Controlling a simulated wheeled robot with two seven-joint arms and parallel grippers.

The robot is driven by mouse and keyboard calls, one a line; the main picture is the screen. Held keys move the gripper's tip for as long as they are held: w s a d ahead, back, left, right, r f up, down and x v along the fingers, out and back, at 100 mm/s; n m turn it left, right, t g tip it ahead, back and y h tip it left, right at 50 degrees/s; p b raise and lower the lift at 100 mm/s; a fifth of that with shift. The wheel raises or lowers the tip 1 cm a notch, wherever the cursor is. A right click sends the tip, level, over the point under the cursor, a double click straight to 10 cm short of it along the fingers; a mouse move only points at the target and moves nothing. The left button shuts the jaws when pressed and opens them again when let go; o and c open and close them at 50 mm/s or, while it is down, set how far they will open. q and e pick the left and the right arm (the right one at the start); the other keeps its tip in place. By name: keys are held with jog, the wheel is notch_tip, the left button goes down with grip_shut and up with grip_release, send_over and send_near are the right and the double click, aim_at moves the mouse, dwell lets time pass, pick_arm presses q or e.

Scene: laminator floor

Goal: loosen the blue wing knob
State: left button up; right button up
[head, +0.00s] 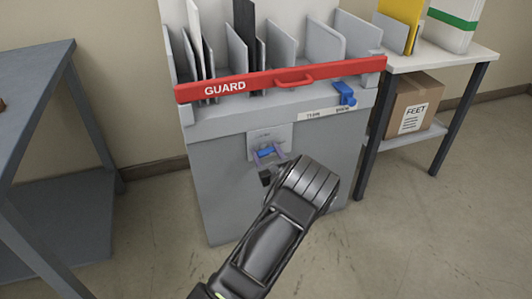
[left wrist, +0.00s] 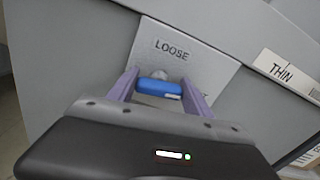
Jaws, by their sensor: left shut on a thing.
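The blue wing knob (head: 266,152) sits on a light plate (head: 284,134) on the front of the grey machine. In the left wrist view the knob (left wrist: 160,87) lies between the two purple fingers of my left gripper (left wrist: 160,92), which is shut on it. The plate in that view (left wrist: 195,60) reads "LOOSE" above the knob; lettering lower down is mostly hidden by the gripper. In the head view my left arm comes up from below and its wrist is just right of the knob. My right gripper is not in view.
A red guard bar (head: 280,80) crosses the machine (head: 225,180) above the knob. A blue lever (head: 344,95) sits by the thickness label (head: 325,113). A grey table (head: 40,85) stands left. A white-topped table (head: 455,55) with a box (head: 412,105) beneath stands right.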

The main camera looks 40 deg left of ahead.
pick_arm(q)
jog(key=n+b, duration=0.1)
jog(key=n, duration=0.4)
jog(key=shift+s+f+b, duration=0.1)
jog(key=shift+f+b, duration=0.1)
jog(key=shift+b, duration=0.15)
jog(key=n+b, duration=0.2)
jog(key=n, duration=0.2)
jog(key=shift+f+n+b, duration=0.15)
jog(key=shift+n+b, duration=0.25)
jog(key=n+b, duration=0.4)
jog(key=shift+f, duration=0.1)
jog(key=shift+n+b, duration=1.2)
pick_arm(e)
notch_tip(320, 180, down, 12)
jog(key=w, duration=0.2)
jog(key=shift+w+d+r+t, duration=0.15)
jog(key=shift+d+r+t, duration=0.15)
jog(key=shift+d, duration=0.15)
pick_arm(q)
jog(key=o, duration=1.4)
jog(key=shift+r, duration=0.2)
jog(key=shift+c, duration=0.2)
jog(key=shift+s, duration=0.1)
